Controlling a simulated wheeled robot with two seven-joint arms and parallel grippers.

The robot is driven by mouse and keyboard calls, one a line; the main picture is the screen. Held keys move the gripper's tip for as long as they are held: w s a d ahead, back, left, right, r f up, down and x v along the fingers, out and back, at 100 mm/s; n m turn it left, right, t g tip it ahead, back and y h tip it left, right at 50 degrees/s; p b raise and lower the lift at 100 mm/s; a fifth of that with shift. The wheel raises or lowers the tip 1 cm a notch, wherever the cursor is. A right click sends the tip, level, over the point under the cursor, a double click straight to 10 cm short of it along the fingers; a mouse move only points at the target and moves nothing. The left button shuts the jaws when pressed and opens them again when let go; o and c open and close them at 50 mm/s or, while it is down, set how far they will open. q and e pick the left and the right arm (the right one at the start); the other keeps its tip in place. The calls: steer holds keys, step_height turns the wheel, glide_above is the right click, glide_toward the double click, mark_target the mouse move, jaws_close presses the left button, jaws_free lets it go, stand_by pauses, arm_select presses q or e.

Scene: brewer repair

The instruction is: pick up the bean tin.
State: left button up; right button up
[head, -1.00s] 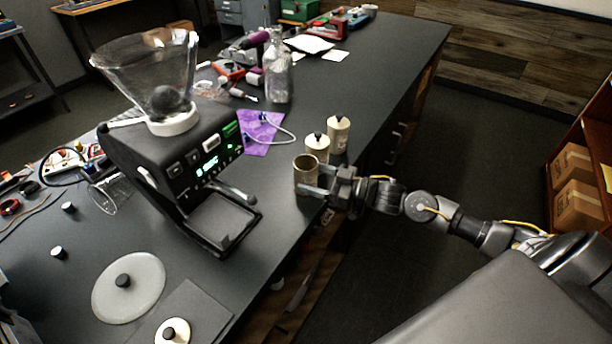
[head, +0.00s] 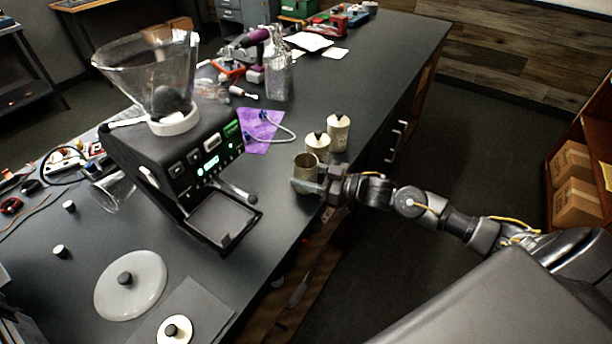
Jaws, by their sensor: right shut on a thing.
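An open, cream-coloured tin without a lid (head: 306,161), which I take for the bean tin, is upright at the bench's right edge. My right gripper (head: 307,186) reaches in from the right and is shut on this tin, low on its body. I cannot tell whether the tin's base touches the bench. A cream lid with a dark knob (head: 184,333) lies at the front of the bench on a dark grey mat. My left gripper is not in view.
Two lidded cream tins (head: 318,147) (head: 338,133) stand just behind the held tin. The black brewer (head: 190,165) with a glass hopper stands to its left. A glass bottle (head: 278,75) is farther back. A round translucent disc (head: 130,287) lies in front.

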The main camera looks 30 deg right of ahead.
mark_target(307, 166)
steer(key=shift+r, duration=0.45)
step_height(307, 166, up, 2)
steer(key=shift+s+d+r+b, duration=0.15)
steer(key=shift+r+b, duration=0.1)
steer(key=shift+b, duration=0.4)
steer(key=s+d+r+b, duration=0.1)
steer(key=s+d+r, duration=0.4)
steer(key=s+r, duration=0.4)
steer(key=shift+s+d+r, duration=0.25)
steer(key=shift+s+d, duration=0.15)
steer(key=shift+s, duration=1.25)
